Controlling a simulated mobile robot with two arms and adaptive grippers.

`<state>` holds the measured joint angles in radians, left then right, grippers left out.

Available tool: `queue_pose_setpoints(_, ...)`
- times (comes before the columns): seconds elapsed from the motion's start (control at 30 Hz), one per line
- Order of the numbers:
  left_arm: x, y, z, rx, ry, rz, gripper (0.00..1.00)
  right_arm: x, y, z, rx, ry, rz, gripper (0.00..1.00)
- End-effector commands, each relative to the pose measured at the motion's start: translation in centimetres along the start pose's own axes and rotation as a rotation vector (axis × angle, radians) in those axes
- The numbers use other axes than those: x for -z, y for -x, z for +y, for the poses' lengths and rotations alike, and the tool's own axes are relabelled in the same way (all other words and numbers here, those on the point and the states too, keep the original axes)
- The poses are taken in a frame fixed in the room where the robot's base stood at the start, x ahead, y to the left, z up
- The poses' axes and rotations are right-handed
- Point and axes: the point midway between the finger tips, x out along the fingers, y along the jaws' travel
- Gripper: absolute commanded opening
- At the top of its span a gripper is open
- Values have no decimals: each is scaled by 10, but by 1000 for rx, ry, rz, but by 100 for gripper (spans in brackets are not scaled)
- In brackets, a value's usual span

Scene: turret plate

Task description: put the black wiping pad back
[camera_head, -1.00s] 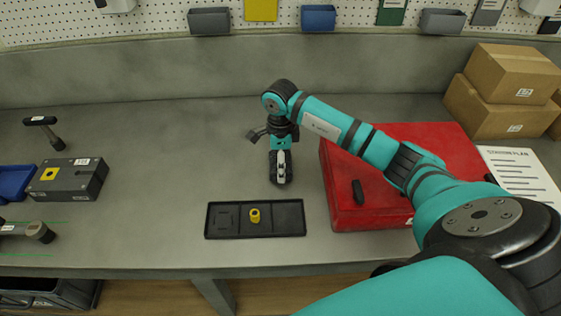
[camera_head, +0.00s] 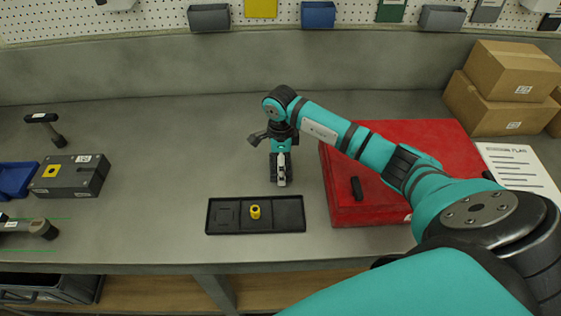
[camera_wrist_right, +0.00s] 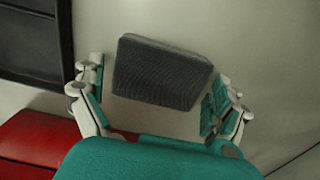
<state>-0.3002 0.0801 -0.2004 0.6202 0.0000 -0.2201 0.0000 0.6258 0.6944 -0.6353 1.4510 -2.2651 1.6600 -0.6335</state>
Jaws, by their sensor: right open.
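The black wiping pad (camera_wrist_right: 162,72) is a dark, ribbed block on the grey table in the right wrist view. My right gripper (camera_wrist_right: 157,80) is open, with one finger on either side of the pad and a small gap showing on each side. In the head view my right gripper (camera_head: 281,176) points down at the table behind the black tray, and it mostly hides the pad there. The black tray (camera_head: 290,228) has a recess with a marked outline at left, a yellow ring-like piece (camera_head: 255,212) near its middle, and a bare right part. My left gripper is not in view.
A red case (camera_head: 345,212) with a small black handle stands close to the right of the gripper. A grey box (camera_head: 82,182) with a yellow patch, a blue bin (camera_head: 18,180) and hand tools are at left. Cardboard boxes (camera_head: 512,75) stand at back right. The table between is clear.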

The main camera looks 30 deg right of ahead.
Motion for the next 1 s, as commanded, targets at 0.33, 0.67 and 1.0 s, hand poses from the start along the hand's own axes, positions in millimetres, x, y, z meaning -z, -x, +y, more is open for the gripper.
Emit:
queue_pose_setpoints(0.33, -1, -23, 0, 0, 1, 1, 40, 0, 57, -2, 8, 1, -2, 100)
queue_pose_setpoints(0.67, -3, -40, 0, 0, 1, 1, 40, 0, 114, -1, 3, 0, -1, 100)
queue_pose_setpoints(1.0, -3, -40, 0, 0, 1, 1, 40, 0, 123, 0, 0, 0, 0, 100)
